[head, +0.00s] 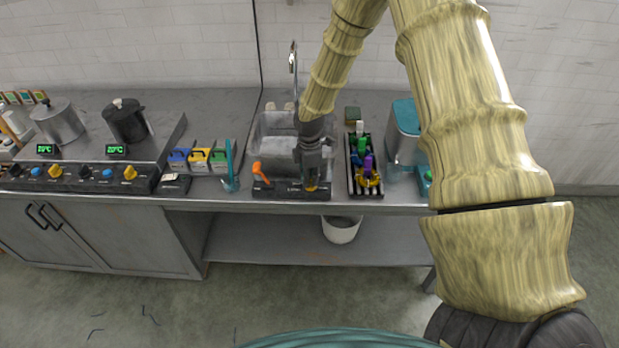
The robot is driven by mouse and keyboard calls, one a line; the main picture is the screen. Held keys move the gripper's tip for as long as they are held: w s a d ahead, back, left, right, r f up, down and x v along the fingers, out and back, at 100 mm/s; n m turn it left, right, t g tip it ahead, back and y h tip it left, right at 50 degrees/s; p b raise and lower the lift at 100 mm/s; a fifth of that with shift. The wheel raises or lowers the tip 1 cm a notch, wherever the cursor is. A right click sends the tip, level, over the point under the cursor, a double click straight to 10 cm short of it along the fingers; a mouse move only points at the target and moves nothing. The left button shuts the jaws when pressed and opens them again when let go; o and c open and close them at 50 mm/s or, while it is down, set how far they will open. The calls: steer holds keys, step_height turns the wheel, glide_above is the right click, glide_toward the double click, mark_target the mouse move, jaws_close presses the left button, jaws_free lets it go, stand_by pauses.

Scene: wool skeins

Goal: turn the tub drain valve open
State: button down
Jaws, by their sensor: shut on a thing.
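The clear-walled tub (265,130) stands on the counter under a tall tap, with a dark panel along its front. An orange lever (258,171) stands up from the left part of that panel. A small yellow-orange knob (311,187) is at the panel's right part. My gripper (311,181) reaches down over the tub's right front and is shut on this knob. The gripper hides most of the knob, and its exact turn cannot be told. The picture does not show clearly which of the two is the drain valve.
A black rack (351,185) of coloured bottles stands close right of the tub, with a grey and teal container (404,125) beyond. Left are coloured boxes (200,158), a teal tool (229,170) and a stove with two pots. A white bucket (341,229) sits on the lower shelf.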

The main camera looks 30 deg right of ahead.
steer(key=m, duration=0.3)
steer(key=shift+w+m, duration=0.15)
steer(key=shift+m, duration=0.25)
steer(key=c, duration=1.8)
jaws_free()
steer(key=shift+o, duration=0.2)
step_height(320, 180, up, 12)
